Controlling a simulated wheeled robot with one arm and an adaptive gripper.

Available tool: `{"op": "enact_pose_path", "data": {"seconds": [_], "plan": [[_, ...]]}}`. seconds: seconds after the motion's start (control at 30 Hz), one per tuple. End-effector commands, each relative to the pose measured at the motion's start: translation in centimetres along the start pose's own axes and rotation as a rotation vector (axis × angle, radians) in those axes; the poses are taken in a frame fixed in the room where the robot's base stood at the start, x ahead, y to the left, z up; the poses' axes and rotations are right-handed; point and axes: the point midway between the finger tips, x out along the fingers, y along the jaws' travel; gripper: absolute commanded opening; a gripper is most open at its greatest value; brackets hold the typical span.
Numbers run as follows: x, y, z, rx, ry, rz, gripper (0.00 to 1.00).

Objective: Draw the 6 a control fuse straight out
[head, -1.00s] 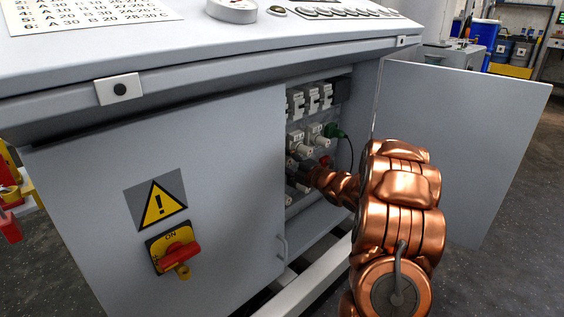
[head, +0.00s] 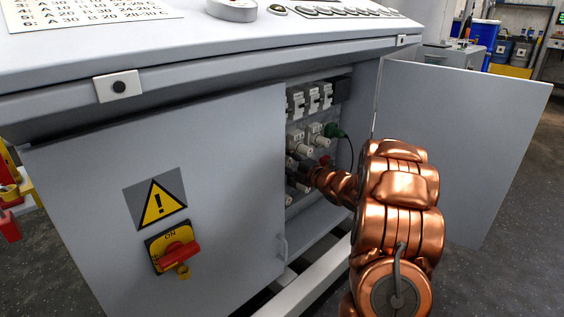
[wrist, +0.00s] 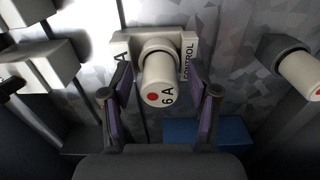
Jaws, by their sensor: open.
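The 6 A control fuse (wrist: 159,88) is a cream cylinder with a red dot and "6 A" on its end. It sits in a cream holder (wrist: 184,47) marked "CONTROL" in the wrist view. My gripper (wrist: 161,90) is open, with one purple-padded finger on each side of the fuse and a visible gap at each side. In the head view my copper arm reaches into the open cabinet (head: 230,200), and the gripper and this fuse are hard to make out there.
Another fuse (wrist: 302,77) is at the right and cream holders (wrist: 35,66) are at the left in the wrist view. A blue block (wrist: 205,131) lies below. The open cabinet door (head: 460,140) stands right of my arm. A red switch (head: 178,254) is on the closed panel.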

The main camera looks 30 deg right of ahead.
Motion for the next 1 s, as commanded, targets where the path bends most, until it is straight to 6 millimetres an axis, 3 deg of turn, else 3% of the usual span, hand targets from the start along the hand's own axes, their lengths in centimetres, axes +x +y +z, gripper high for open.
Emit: {"op": "enact_pose_path", "data": {"seconds": [0.87,1.0], "plan": [[0.02,-0.01,-0.03,-0.001,0.001,-0.001,0.60],[0.01,0.01,-0.03,-0.001,0.001,-0.001,0.47]]}}
